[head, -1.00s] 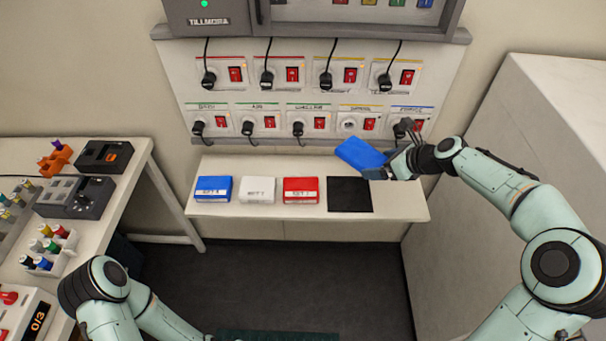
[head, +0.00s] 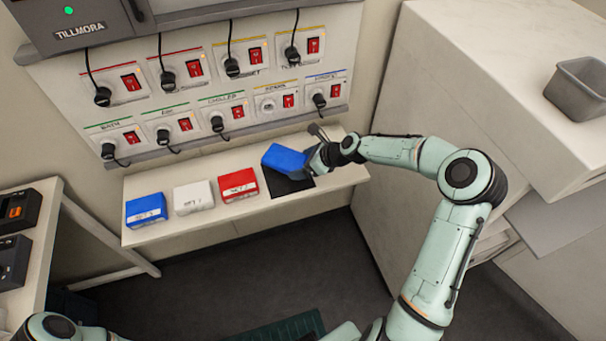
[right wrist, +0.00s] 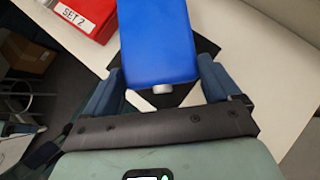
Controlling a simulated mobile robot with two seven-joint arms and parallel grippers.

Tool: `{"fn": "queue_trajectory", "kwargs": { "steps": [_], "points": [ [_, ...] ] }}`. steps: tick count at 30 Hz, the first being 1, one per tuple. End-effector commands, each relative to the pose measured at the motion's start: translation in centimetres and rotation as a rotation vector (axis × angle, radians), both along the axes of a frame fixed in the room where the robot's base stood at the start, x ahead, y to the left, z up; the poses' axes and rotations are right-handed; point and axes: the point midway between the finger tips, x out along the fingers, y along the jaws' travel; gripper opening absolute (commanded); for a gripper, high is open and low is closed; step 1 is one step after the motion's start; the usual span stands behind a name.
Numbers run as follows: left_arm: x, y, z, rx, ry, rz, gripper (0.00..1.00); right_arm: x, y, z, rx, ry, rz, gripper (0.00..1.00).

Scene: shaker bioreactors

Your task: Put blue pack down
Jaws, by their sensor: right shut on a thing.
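The blue pack (head: 284,158) is held tilted in my right gripper (head: 316,157), over the black square mat (head: 290,184) on the white shelf. In the right wrist view the blue pack (right wrist: 157,42) sits between the two fingers of my right gripper (right wrist: 160,90), and the black mat (right wrist: 206,52) shows partly behind it. I cannot tell whether the pack touches the mat. My left gripper is out of sight; only part of my left arm shows at the bottom left.
On the shelf (head: 235,221), left of the mat, stand a red pack (head: 238,185), a white pack (head: 193,197) and another blue pack (head: 145,210). A panel of plugs and red switches rises behind. A white cabinet (head: 450,90) with a grey bin (head: 580,88) stands to the right.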

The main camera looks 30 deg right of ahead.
Motion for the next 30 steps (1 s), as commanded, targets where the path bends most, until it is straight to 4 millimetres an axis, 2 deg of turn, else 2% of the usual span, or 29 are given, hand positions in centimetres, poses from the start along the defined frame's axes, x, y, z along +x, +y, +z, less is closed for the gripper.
{"fn": "queue_trajectory", "kwargs": {
  "steps": [3, 8, 15, 26, 27, 28, 30],
  "points": [
    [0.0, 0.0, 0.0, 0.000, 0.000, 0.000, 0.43, 0.1, 0.0, -1.5, 0.001, -0.002, 0.000, 0.49],
    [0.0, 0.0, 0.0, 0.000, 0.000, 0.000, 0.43, 0.1, 0.0, -2.4, 0.001, -0.002, -0.001, 0.49],
    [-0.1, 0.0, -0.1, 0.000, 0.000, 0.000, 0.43, 0.1, 0.0, -5.6, 0.001, -0.001, 0.000, 0.49],
    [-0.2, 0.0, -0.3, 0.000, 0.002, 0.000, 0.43, 0.1, 0.0, -6.0, -0.001, -0.002, 0.000, 0.49],
    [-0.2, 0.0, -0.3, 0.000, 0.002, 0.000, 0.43, 0.0, 0.0, -6.1, -0.001, 0.000, -0.001, 0.97],
    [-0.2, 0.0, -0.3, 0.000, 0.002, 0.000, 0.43, 0.0, 0.0, -6.0, -0.001, 0.000, -0.001, 1.00],
    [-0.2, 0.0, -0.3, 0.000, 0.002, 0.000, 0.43, 0.0, 0.0, -6.0, -0.001, 0.000, -0.001, 1.00]
  ]
}}
